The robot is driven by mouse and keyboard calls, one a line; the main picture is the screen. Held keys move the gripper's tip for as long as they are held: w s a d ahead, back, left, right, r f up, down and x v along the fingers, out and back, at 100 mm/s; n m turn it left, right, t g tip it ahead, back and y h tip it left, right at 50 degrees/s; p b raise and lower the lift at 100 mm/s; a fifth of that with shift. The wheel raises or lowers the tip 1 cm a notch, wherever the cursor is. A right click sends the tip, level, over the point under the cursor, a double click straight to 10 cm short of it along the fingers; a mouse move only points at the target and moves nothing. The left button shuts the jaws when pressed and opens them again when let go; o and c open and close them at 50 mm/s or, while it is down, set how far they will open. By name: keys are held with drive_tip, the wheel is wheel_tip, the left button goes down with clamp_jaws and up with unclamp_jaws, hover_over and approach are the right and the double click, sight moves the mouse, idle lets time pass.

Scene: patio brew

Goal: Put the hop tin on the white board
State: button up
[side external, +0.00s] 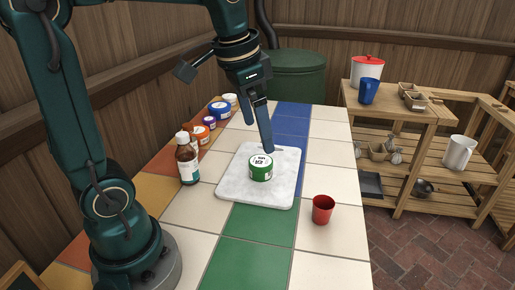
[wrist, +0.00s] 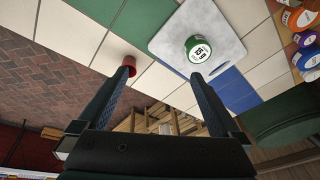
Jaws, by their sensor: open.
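A short green tin (side external: 261,172) with a white label on its lid sits upright on the white board (side external: 238,192); I take it as the hop tin, though its print is too small to read. In the wrist view the green tin (wrist: 199,48) lies just beyond one fingertip, with the white board (wrist: 225,22) under it. My gripper (side external: 262,146) is above the far part of the board, close behind and above the tin. In the wrist view my gripper (wrist: 162,75) has its fingers wide apart with nothing between them.
A red cup (side external: 322,210) stands on the tiles right of the board. A brown bottle (side external: 187,163) and several tins, including an orange one (side external: 201,135) and a blue one (side external: 219,110), line the left side. A wooden shelf (side external: 400,112) stands beyond the table. The front tiles are clear.

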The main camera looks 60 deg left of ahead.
drive_tip(key=s+d+f+n+t, duration=0.2)
drive_tip(key=s+d+f, duration=0.2)
drive_tip(key=s, duration=0.5)
drive_tip(key=shift+s+d+t+h, duration=0.25)
drive_tip(key=shift+d+t+h, duration=0.05)
drive_tip(key=shift+d, duration=0.35)
